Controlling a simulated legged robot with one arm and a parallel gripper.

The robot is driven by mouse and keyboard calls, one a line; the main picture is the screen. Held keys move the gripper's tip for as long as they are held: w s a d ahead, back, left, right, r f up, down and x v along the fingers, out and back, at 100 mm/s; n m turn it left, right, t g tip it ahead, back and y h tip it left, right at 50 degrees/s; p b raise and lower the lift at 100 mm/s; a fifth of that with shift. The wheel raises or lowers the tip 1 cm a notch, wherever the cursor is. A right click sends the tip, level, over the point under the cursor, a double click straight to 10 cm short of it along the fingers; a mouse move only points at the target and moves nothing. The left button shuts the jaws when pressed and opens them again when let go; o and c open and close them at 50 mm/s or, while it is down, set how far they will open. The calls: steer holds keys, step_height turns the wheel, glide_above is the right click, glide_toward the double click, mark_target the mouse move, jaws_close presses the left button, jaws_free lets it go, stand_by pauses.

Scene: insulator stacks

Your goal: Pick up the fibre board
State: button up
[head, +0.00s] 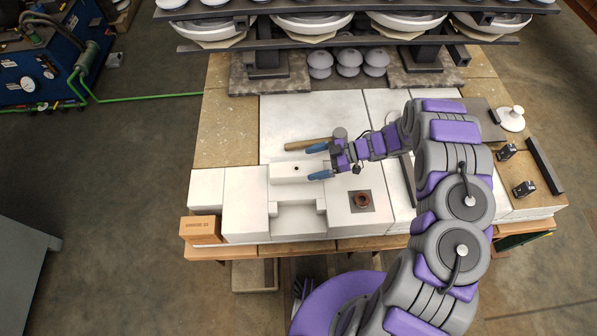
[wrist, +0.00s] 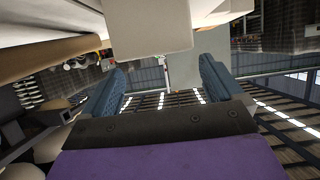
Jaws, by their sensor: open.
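My gripper (head: 309,163) is open, with its two blue fingers pointing left over the right end of a raised white block with a small dark hole (head: 284,172). In the wrist view my gripper (wrist: 160,82) has a pale block (wrist: 183,72) between and beyond its fingers, with a gap at the fingers. A larger pale block (wrist: 150,27) fills the top there. Several white slabs (head: 240,200) cover the table; I cannot tell which white piece is the fibre board. Nothing is visibly held.
A mallet (head: 308,144) lies behind my gripper. A dark plate with a red ring (head: 362,201) sits to its front right. An orange brick (head: 200,229) stands at the front left corner. A white insulator (head: 511,119) stands at right.

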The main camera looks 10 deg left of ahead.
mark_target(294, 168)
steer(key=b+x, duration=0.1)
steer(key=x, duration=0.4)
steer(key=shift+s+a+f, duration=0.15)
steer(key=shift+a+f, duration=0.1)
steer(key=shift+d, duration=0.1)
steer(key=shift+d, duration=0.1)
steer(key=shift+c, duration=0.2)
steer(key=shift+a, duration=0.3)
steer(key=c, duration=0.6)
steer(key=shift+d, duration=0.1)
steer(key=c, duration=0.5)
steer(key=shift+r, duration=0.15)
